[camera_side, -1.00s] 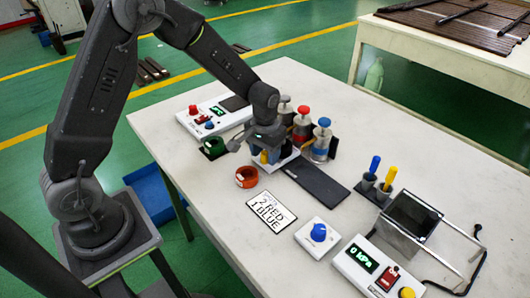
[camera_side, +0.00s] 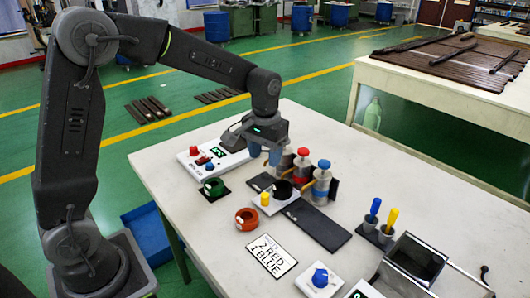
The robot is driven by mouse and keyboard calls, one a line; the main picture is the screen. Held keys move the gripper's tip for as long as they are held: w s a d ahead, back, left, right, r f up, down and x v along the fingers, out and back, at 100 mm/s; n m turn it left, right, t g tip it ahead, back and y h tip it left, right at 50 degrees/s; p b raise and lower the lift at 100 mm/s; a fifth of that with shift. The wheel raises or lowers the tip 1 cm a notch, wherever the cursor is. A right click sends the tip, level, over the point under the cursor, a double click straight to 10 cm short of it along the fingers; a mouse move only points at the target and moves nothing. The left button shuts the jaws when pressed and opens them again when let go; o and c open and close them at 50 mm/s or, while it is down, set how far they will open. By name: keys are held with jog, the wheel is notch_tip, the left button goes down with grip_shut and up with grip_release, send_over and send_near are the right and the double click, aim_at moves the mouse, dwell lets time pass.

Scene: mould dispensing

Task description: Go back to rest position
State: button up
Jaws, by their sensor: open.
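My gripper (camera_side: 265,154) points down with its fingers apart, above the table at the back, just left of the dispensers. It looks empty, though the background partly blends with the fingers. A red-topped dispenser (camera_side: 302,164) and a blue-topped dispenser (camera_side: 321,183) stand right of it. Another dispenser (camera_side: 286,160) is partly hidden behind my gripper and the red-topped one. A black cup (camera_side: 283,188) stands on a white scale (camera_side: 270,208) in front of them, apart from my gripper. A small yellow piece (camera_side: 265,198) is beside the cup.
A green ring holder (camera_side: 214,187) and an orange ring holder (camera_side: 246,218) are left of the scale. A control box (camera_side: 205,158) stands behind. A "2 RED 1 BLUE" card (camera_side: 271,256), a blue-knob unit (camera_side: 320,279), upright tools (camera_side: 374,208) and a metal box (camera_side: 415,260) are in front.

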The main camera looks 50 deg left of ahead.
jog(key=shift+r, duration=0.15)
jog(key=s+d+r+m+t, duration=0.1)
jog(key=s+r, duration=0.3)
jog(key=s, duration=0.7)
jog(key=s+d+r+m+t, duration=0.1)
jog(key=s+r+t, duration=0.3)
jog(key=s, duration=0.7)
jog(key=shift+d+m+t, duration=0.2)
jog(key=shift+m+t, duration=0.1)
